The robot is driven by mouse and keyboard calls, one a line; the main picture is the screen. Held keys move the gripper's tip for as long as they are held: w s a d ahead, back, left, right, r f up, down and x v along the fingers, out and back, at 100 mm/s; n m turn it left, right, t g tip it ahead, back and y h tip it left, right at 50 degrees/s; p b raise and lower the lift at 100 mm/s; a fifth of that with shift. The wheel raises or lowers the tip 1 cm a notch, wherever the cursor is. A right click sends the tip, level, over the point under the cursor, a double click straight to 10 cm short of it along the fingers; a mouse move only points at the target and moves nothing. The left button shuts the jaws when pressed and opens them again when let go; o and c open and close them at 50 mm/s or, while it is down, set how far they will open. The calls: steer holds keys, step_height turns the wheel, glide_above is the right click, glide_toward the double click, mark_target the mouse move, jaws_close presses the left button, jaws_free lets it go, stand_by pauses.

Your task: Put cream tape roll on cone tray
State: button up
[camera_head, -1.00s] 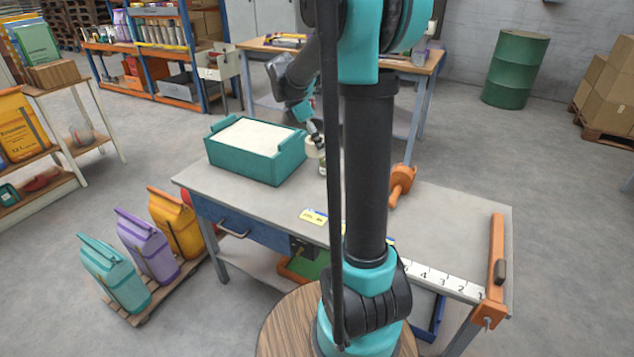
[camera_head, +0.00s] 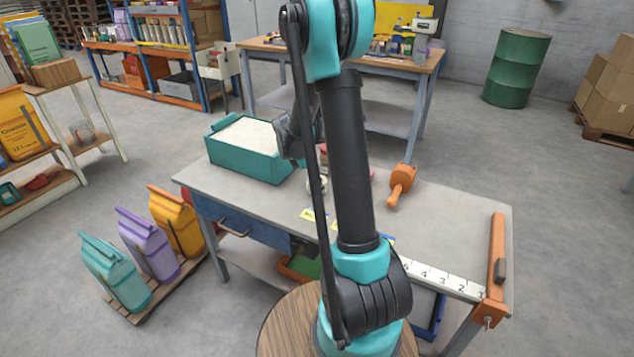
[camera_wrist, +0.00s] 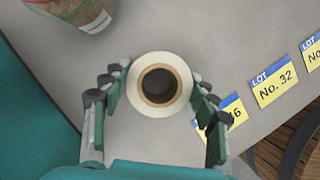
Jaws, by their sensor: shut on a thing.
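The cream tape roll (camera_wrist: 160,111) is a pale ring with a dark brown hollow core, seen from above in the wrist view. My gripper (camera_wrist: 159,91) has its fingers on either side of the roll and is shut on it. In the head view the roll (camera_head: 316,186) shows only in part above the workbench, just right of the teal bin, with my arm in front of it. I cannot make out whether its underside touches the bench. I cannot pick out the cone tray in either view; my arm hides part of the bench.
A jar (camera_wrist: 80,10) stands near the roll. A teal bin (camera_head: 245,163) of white material is left, an orange tool (camera_head: 402,184) right. The bench's right part (camera_head: 450,225) is mostly clear.

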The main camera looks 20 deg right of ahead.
steer(key=shift+f, duration=0.15)
steer(key=o, duration=1.3)
